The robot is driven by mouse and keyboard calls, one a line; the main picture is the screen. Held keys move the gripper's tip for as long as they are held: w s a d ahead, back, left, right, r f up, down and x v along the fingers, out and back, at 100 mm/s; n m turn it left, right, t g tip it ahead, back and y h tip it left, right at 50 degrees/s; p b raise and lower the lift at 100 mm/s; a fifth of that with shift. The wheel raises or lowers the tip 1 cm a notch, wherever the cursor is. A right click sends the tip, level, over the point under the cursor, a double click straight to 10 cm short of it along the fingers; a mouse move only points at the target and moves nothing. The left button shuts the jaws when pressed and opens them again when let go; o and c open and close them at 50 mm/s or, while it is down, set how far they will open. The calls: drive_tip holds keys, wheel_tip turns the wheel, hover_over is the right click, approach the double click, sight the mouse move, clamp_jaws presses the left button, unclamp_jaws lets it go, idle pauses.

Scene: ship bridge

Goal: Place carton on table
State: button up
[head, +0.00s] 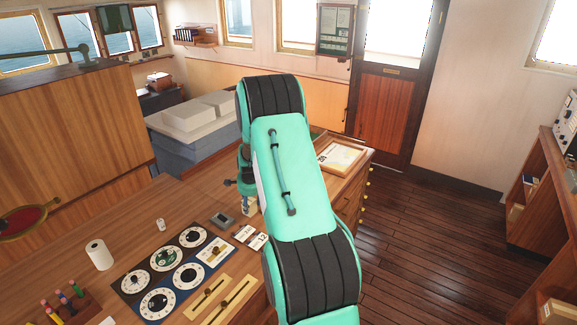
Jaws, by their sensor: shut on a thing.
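My teal and black arm fills the middle of the head view and hides part of the table. My gripper (247,192) shows only in part at the arm's left edge, pointing down over the table. It is shut on a small pale carton (249,209), mostly covered by the gripper and arm. I cannot tell whether the carton's bottom touches the table. The wooden table (140,218) spreads across the lower left and runs behind my arm to a framed chart at its far right end.
A dial panel (165,277), a white paper roll (99,255), a small white container (161,224), a dark grey box (222,220) and a pen holder (75,310) stand on the table. A framed chart (341,157) lies at the far end. Bare wood shows left of the gripper.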

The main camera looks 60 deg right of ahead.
idle(0.3)
drive_tip(key=w+d+f+p, duration=0.1)
drive_tip(key=w+d, duration=0.8)
drive_tip(key=w, duration=0.3)
drive_tip(key=shift+w+d+f, duration=0.25)
drive_tip(key=shift+w+d, duration=0.1)
drive_tip(key=shift+d, duration=0.05)
drive_tip(key=shift+f, duration=1.75)
drive_tip(key=o, duration=1.2)
drive_tip(key=shift+f, duration=0.1)
